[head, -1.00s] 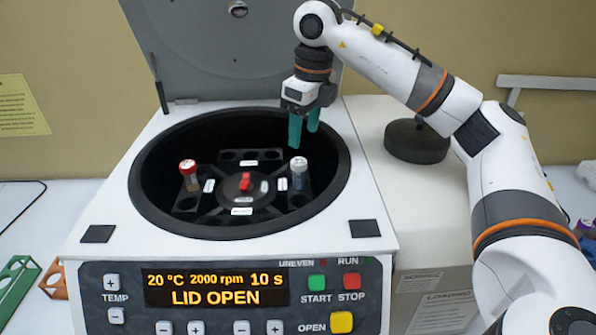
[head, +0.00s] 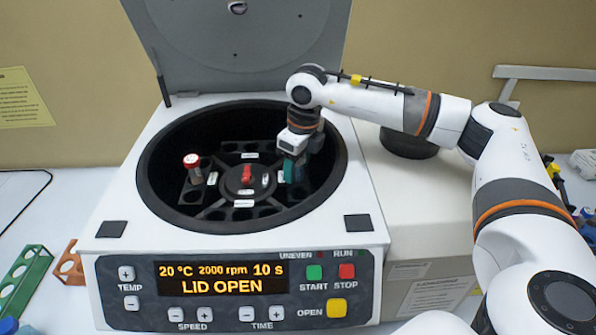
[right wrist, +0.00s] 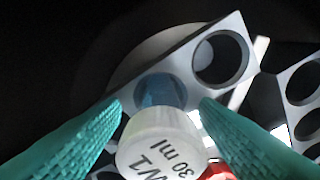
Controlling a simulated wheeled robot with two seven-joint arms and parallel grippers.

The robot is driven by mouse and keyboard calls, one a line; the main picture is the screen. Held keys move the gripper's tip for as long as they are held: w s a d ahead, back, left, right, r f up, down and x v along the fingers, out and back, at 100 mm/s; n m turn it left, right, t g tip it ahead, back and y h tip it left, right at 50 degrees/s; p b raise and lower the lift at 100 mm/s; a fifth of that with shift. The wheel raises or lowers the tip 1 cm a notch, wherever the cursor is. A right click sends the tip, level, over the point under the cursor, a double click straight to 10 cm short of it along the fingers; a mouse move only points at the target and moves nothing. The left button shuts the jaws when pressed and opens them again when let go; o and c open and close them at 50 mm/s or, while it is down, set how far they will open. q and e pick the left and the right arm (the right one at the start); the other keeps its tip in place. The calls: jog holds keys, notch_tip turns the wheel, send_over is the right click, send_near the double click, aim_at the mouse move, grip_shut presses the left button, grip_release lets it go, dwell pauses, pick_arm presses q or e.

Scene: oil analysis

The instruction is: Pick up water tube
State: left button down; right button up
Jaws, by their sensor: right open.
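The water tube (right wrist: 158,148) has a white cap marked "W1" and "30 ml" and a bluish body; it stands in a rotor holder (right wrist: 238,25) in the right wrist view. My right gripper (head: 293,170) is inside the centrifuge bowl at the right side of the rotor and mostly hides the tube in the head view. In the right wrist view its two teal fingers (right wrist: 162,108) are open, one on each side of the tube, which is not visibly gripped. My left gripper is not in view.
The centrifuge (head: 365,185) has its lid (head: 245,55) raised behind the bowl and its display reads "LID OPEN". A red-capped tube (head: 192,166) stands in the rotor's left holder. Green (head: 25,270) and orange (head: 68,265) racks are at the lower left.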

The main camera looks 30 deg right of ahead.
jog(key=shift+c, duration=0.6)
jog(key=c, duration=0.9)
jog(key=shift+r, duration=0.1)
jog(key=shift+c, duration=0.2)
